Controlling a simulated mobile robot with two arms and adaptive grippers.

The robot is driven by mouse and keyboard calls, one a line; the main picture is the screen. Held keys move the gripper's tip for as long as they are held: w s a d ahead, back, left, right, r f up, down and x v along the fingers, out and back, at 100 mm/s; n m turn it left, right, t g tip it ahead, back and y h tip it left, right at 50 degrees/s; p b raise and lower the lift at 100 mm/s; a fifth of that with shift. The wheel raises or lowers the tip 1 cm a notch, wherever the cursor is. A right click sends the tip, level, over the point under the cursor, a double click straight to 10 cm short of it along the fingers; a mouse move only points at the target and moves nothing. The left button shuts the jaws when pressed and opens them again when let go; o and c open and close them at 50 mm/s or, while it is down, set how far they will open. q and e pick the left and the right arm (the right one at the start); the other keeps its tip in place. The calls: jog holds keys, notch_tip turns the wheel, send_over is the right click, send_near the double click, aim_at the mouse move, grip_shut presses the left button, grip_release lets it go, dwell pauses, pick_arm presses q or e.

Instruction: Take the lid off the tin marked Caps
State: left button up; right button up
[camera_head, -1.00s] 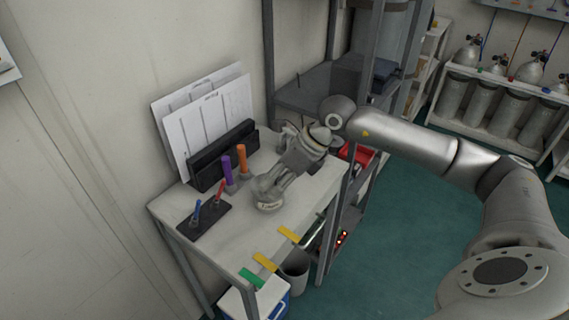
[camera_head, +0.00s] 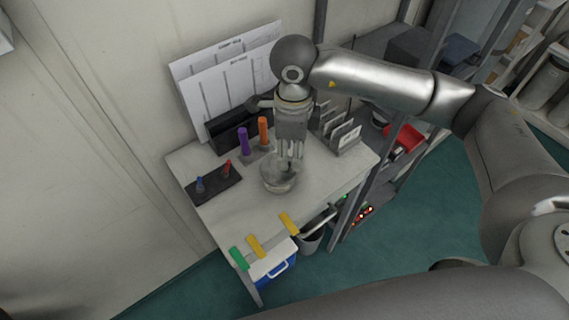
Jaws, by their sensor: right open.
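A round, pale metal tin (camera_head: 278,184) stands upright on the white table (camera_head: 235,200). It is the only tin I can make out, and its marking is too small to read. My right gripper (camera_head: 289,163) points down over it with open fingers. The fingertips overlap the tin's top in the picture, so I cannot tell whether they touch. They partly hide the lid. My left gripper is out of view.
Purple (camera_head: 243,141) and orange (camera_head: 263,131) upright markers stand behind the tin. A dark tray (camera_head: 214,186) with blue and red pegs is at left. A grey rack (camera_head: 346,139) stands at right. Coloured tabs (camera_head: 256,246) line the front edge.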

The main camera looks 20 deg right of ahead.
jog(key=shift+w+d+f+p, duration=0.1)
jog(key=shift+d+f+p, duration=0.1)
jog(key=shift+f, duration=0.15)
jog(key=shift+d+f+p, duration=0.1)
jog(key=shift+f+p, duration=0.1)
jog(key=shift+f, duration=0.1)
notch_tip(320, 180, down, 4)
jog(key=shift+w+r+p, duration=0.1)
jog(key=shift+r+p, duration=0.1)
jog(key=shift+p, duration=0.65)
jog(key=shift+f, duration=0.45)
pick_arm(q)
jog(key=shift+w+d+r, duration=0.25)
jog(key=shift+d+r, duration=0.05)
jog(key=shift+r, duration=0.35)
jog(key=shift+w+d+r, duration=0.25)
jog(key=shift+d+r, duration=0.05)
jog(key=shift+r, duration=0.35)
pick_arm(e)
grip_shut()
